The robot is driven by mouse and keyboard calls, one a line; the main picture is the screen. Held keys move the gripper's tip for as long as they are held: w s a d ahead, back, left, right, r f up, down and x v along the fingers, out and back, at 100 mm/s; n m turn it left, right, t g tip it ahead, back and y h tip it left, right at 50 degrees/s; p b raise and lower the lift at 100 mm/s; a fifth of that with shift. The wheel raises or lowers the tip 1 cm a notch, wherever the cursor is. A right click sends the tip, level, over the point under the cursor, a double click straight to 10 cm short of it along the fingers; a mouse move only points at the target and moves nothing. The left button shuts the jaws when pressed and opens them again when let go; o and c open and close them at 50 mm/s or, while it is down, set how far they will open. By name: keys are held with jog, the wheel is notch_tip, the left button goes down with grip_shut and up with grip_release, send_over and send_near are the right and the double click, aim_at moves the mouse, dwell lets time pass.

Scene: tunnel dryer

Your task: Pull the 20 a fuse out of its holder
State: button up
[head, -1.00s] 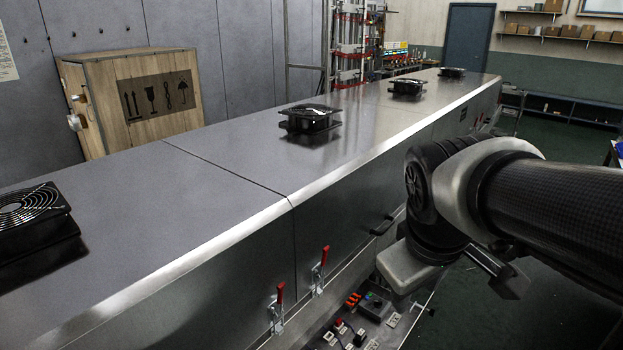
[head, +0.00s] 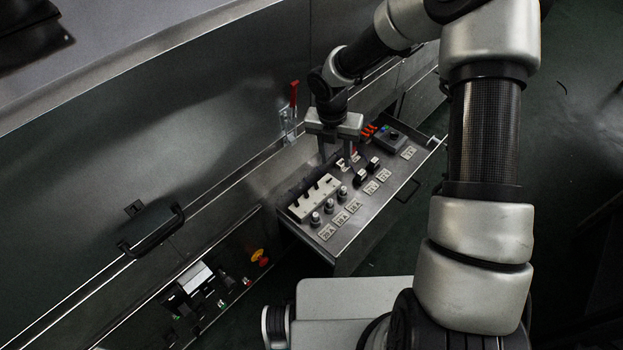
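In the head view, several round grey fuse-like caps stand in a row on a pulled-out panel tray (head: 350,246), each beside a small label plate. The nearest cap (head: 315,218) stands by a plate (head: 327,232) that seems to read 20 A, but the print is too small to be sure. My gripper (head: 335,157) points down over the far left part of the tray, beyond the caps. Its two fingers are apart, and I see nothing held between them. The fingertips are small, and their exact height above the tray is unclear.
A pale slotted block (head: 314,197) lies left of the caps. Black rocker switches (head: 367,170), orange-red parts (head: 369,131) and a grey box (head: 391,138) share the tray. A red-handled clamp (head: 292,100) stands on the dryer wall near my gripper. A black handle (head: 152,232) is lower left.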

aim_at(316, 215)
jog(key=a+f+n+b, duration=0.1)
jog(key=f+b, duration=0.1)
jog(key=f, duration=0.7)
jog(key=a+f+n+b, duration=0.2)
jog(key=f, duration=0.8)
jog(key=a+f+n+y+b, duration=0.1)
jog(key=a+f+n+b, duration=0.1)
jog(key=f, duration=0.8)
jog(key=shift+f+g, duration=0.2)
jog(key=shift+g, duration=0.1)
grip_shut()
